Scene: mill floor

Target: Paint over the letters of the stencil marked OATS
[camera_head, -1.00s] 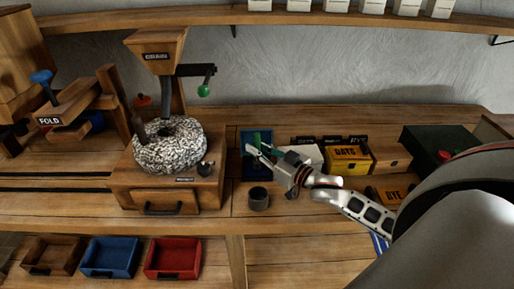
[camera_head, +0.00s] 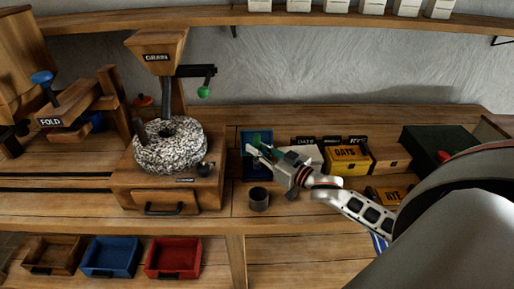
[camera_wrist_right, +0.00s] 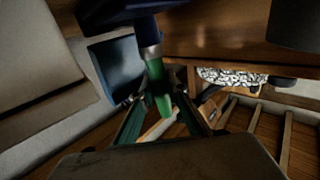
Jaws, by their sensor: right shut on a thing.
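My right gripper (camera_head: 264,150) is shut on a green-handled brush (camera_head: 257,139), above a blue tray on the bench. In the right wrist view the gripper (camera_wrist_right: 158,108) has its fingers on either side of the green handle (camera_wrist_right: 158,90). A metal collar joins the handle to a wide dark-blue end, cut off by the top edge. A yellow box or plate marked OATS (camera_head: 346,153) stands right of the gripper, apart from it. I cannot tell whether its lettering is the stencil. A small dark label reading OATS (camera_head: 306,140) is behind it. My left gripper is out of view.
A white block (camera_head: 303,154) lies close to the hand. A yellow piece marked RYE (camera_head: 391,195) is farther right. The grain mill (camera_head: 170,145) stands left.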

